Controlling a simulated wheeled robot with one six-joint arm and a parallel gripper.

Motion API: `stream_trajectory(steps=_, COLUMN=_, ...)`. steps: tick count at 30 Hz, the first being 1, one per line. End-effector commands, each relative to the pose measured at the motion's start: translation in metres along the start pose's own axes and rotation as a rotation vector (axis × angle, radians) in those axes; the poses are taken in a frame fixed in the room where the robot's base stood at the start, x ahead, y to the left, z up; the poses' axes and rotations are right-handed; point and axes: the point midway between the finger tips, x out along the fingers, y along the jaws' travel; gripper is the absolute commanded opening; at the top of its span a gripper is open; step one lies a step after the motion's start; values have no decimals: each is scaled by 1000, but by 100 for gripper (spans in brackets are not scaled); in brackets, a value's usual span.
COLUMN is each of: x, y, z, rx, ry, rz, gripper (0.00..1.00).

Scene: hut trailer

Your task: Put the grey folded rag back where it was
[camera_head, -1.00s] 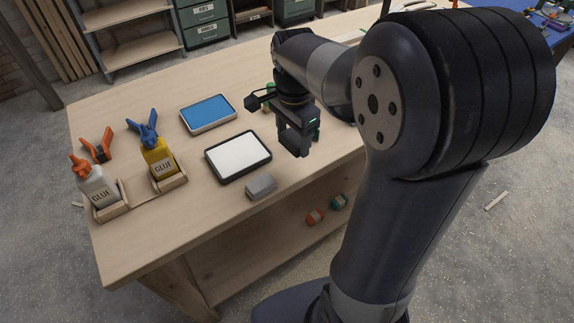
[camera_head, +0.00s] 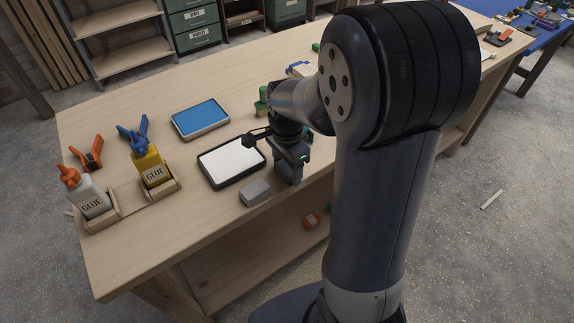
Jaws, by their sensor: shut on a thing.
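My gripper (camera_head: 291,172) is low over the front part of the workbench, right of the white pad. It is shut on a dark grey thing, which I take to be the grey folded rag; gripper and thing are close in colour, so its outline is hard to tell. I cannot tell whether it touches the bench top. A light grey block-like thing (camera_head: 255,193) lies on the bench near the front edge, just left of my gripper and apart from it.
The white pad in a black tray (camera_head: 232,160) and the blue pad (camera_head: 200,118) lie left of my gripper. Glue bottles (camera_head: 92,195) (camera_head: 152,165) stand in wooden holders at the left, with orange clamps (camera_head: 88,158) behind. A green thing (camera_head: 263,98) stands behind my arm.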

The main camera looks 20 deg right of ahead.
Motion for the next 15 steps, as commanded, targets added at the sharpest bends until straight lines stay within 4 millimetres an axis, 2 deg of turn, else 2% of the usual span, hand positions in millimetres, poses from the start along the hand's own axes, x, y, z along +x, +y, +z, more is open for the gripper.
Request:
stream_trajectory(steps=7, x=4, y=0, z=0, rx=0, ry=0, rz=0, gripper=45)
stream_trajectory(steps=8, x=3, y=0, z=0, rx=0, ry=0, rz=0, gripper=66)
stream_trajectory(steps=15, x=2, y=0, z=0, rx=0, ry=0, rz=0, gripper=85)
